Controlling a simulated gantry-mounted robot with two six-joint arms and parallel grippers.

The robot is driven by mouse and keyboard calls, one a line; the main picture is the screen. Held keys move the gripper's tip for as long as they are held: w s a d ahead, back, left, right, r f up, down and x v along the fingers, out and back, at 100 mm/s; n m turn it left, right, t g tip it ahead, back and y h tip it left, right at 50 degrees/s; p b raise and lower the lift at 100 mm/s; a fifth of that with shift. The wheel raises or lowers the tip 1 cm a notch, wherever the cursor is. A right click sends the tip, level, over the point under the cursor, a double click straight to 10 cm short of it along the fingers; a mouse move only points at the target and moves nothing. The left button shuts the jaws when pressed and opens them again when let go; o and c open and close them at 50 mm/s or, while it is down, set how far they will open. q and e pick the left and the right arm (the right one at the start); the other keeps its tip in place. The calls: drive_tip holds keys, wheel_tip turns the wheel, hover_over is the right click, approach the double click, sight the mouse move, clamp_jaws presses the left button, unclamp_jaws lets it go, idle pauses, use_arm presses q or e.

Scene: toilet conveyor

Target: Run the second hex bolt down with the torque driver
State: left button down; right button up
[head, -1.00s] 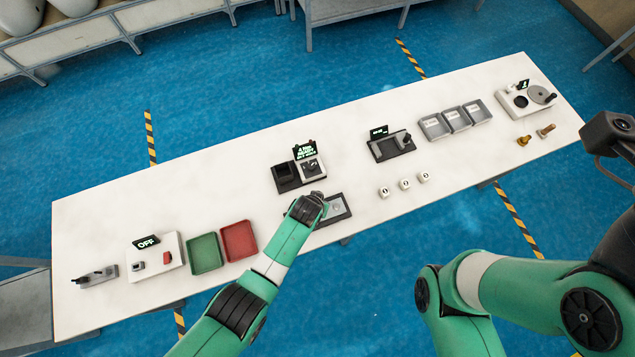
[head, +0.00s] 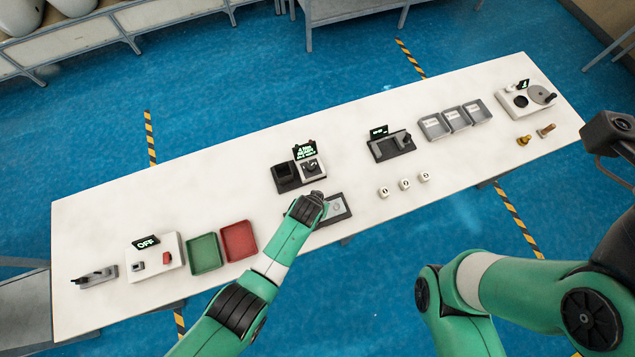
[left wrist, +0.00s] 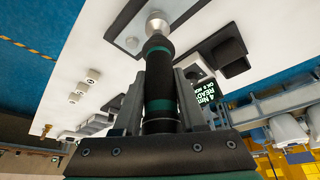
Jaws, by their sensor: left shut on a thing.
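My left gripper (head: 314,203) is over the left part of a dark-edged plate (head: 340,209) at the front middle of the table. In the left wrist view, my left gripper (left wrist: 160,110) is shut on the torque driver (left wrist: 159,75), which has a dark body with a green band. A silver rounded piece (left wrist: 157,22) is at the driver's far end, over the plate (left wrist: 122,32). The hex bolts cannot be made out clearly.
Behind the plate stands a dark station (head: 299,172) with a lit green display (head: 304,150). Red (head: 239,241) and green (head: 205,253) trays lie to the left. White cubes (head: 404,184) lie to the right, with clear table around them.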

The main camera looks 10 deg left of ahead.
use_arm(q)
drive_tip(key=shift+f+b, duration=1.05)
drive_tip(key=shift+b, duration=0.1)
idle(1.3)
drive_tip(key=shift+s+f, duration=0.1)
drive_tip(key=shift+f, duration=0.15)
idle(1.2)
drive_tip(key=shift+a, duration=0.1)
idle(0.7)
